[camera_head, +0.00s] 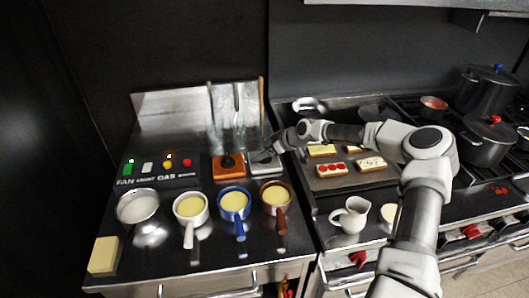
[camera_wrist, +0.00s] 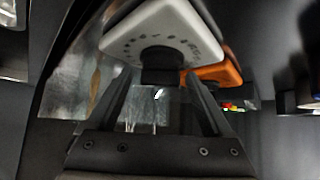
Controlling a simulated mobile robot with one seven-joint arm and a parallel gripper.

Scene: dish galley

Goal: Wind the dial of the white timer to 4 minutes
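The white timer (camera_head: 265,168) stands on the steel counter, right of the orange timer (camera_head: 228,174); my gripper (camera_head: 270,152) is over it and hides part of it. In the wrist view the white timer (camera_wrist: 188,22) fills the top, with dark marks around its black dial (camera_wrist: 161,66). My gripper (camera_wrist: 160,78) is open, with one finger on each side of the dial. A narrow gap seems to show on each side; contact cannot be told. The dial's setting is not readable.
Pots with pale contents, including a blue pot (camera_head: 234,204) and a brown pot (camera_head: 283,212), stand in front of the timers. A switch panel (camera_head: 158,170) is at the left. A tray (camera_head: 318,184) with toasts lies right, beside a white jug (camera_head: 351,215).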

